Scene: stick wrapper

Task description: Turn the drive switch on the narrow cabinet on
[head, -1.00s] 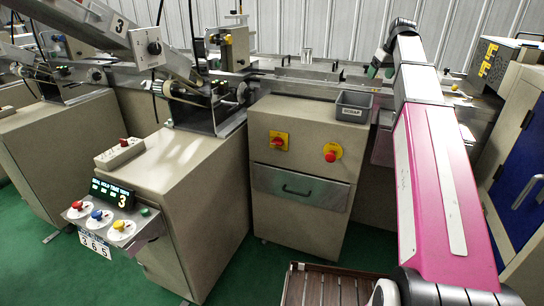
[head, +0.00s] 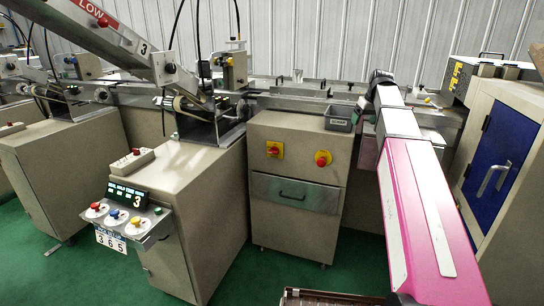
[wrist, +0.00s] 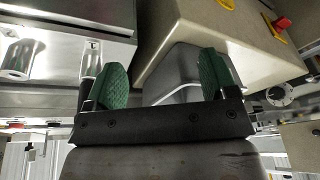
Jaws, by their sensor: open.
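The narrow cabinet (head: 300,222) stands in the middle of the head view, beige, with a drawer. On its upper front are a red rotary switch on a square yellow plate (head: 275,149) and, to its right, a red knob on a round yellow base (head: 323,158). I cannot read which way the switch is turned. In the wrist view the cabinet (wrist: 205,28) is at the upper right, with a red knob (wrist: 282,23) near the edge. My gripper (wrist: 164,76) is open and empty, its green fingertips wide apart, away from both controls; in the head view its fingers are not clear.
A grey bin (head: 339,118) sits on the cabinet's top right; a conveyor rail (head: 290,103) runs behind. A wider cabinet with a control box (head: 127,214) stands left. A blue-doored cabinet (head: 495,160) stands right.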

